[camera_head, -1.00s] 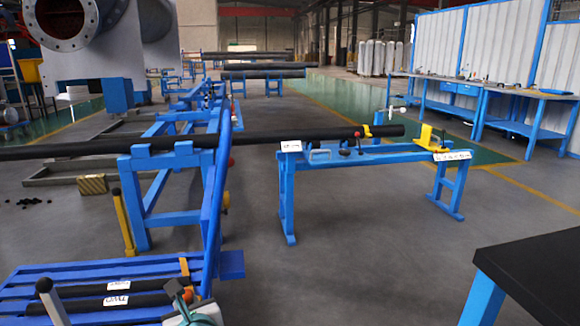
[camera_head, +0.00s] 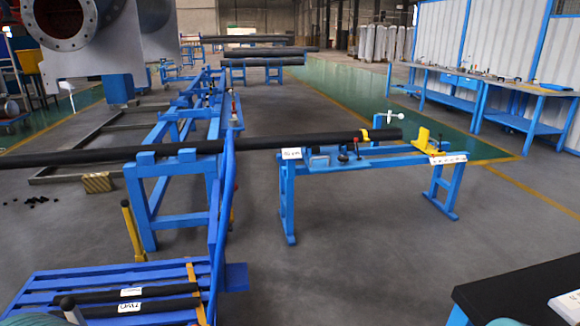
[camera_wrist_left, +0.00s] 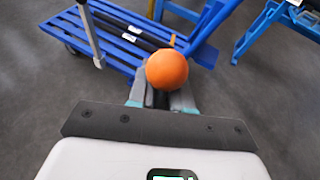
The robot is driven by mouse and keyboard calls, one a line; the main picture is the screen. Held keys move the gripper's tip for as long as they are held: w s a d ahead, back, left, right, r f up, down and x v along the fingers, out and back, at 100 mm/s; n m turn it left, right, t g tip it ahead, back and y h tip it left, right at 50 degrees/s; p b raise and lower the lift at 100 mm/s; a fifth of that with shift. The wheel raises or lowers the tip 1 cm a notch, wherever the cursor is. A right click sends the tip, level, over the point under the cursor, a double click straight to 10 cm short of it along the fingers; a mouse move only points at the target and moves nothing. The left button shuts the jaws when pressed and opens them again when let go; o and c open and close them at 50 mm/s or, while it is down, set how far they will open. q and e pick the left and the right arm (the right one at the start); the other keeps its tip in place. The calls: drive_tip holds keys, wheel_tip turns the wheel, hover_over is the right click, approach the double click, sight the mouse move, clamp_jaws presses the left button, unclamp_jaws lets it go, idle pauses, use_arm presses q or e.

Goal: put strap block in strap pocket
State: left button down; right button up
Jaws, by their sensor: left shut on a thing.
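In the left wrist view my left gripper (camera_wrist_left: 158,98) is shut on an orange ball-shaped thing (camera_wrist_left: 167,69). The ball hides most of the fingertips and whatever is under it. The blue slatted cart lies beyond it. I cannot tell whether the ball belongs to a strap block. No strap block or strap pocket can be named for certain in either view. My left gripper is not clearly seen in the head view, where only a teal part shows at the bottom left edge. My right gripper is not in view.
The slatted cart (camera_head: 60,283) carries black bars with white labels. A long black pipe (camera_head: 285,140) rests across blue stands and a bench (camera_head: 385,157) with yellow fittings. A dark-topped table (camera_head: 530,291) is at bottom right. The middle floor is clear.

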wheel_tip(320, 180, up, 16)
drive_tip(key=p, duration=1.3)
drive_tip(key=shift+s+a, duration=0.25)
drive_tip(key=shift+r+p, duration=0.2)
drive_tip(key=shift+p, duration=0.2)
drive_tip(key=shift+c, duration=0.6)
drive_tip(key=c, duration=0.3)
use_arm(q)
drive_tip(key=s+r+n+g+y, duration=0.2)
drive_tip(key=s+r, duration=0.3)
drive_tip(key=r, duration=0.4)
drive_tip(key=shift+s+a+r+n+g+y, duration=0.2)
drive_tip(key=shift+n+g+y, duration=0.25)
drive_tip(key=shift+n, duration=0.35)
